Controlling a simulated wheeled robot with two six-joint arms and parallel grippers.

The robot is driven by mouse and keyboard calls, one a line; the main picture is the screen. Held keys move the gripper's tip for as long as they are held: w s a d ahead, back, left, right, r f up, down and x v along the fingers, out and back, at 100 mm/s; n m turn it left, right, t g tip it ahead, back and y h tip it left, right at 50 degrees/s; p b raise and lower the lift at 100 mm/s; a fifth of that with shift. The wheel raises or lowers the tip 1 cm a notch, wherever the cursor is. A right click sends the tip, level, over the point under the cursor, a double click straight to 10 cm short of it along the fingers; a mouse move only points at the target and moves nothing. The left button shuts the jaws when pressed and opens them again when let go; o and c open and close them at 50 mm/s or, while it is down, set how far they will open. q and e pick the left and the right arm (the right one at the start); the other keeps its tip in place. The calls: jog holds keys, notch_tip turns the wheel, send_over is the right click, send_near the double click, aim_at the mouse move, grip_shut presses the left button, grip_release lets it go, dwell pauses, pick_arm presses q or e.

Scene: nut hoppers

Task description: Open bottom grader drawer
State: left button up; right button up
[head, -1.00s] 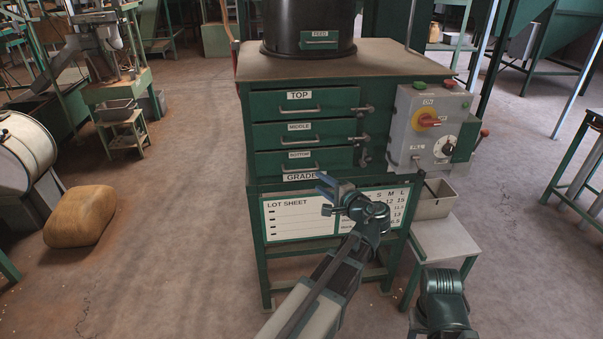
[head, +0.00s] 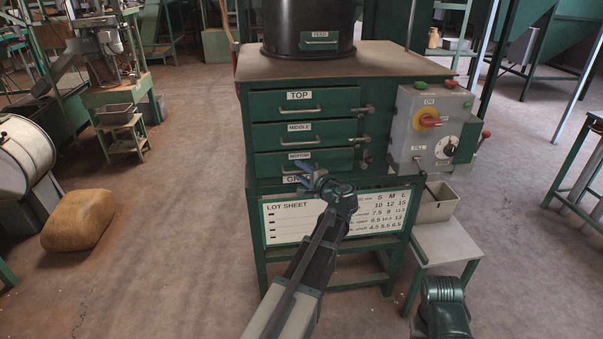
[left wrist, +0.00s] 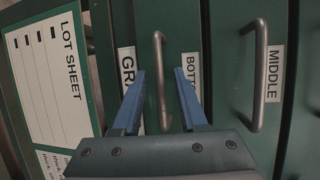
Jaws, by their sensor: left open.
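The green grader cabinet has three stacked drawers, and the bottom drawer (head: 337,157) looks closed and flush. Its metal bar handle (left wrist: 160,75) stands upright in the left wrist view. My left gripper (head: 302,175) is open in front of the bottom drawer in the head view. In the left wrist view its two blue fingers (left wrist: 159,74) lie on either side of this handle, with a gap on both sides. I cannot tell whether the fingertips reach past the bar. My right gripper is not seen; only part of my right arm shows at the lower right.
The middle drawer (head: 335,133) and top drawer (head: 340,102) above look closed. Metal latches (head: 364,158) sit at the drawers' right edge. A grey control box (head: 408,125) is mounted at the right. A lot sheet (head: 285,228) hangs below.

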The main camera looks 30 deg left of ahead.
pick_arm(q)
grip_shut()
dwell(1.4)
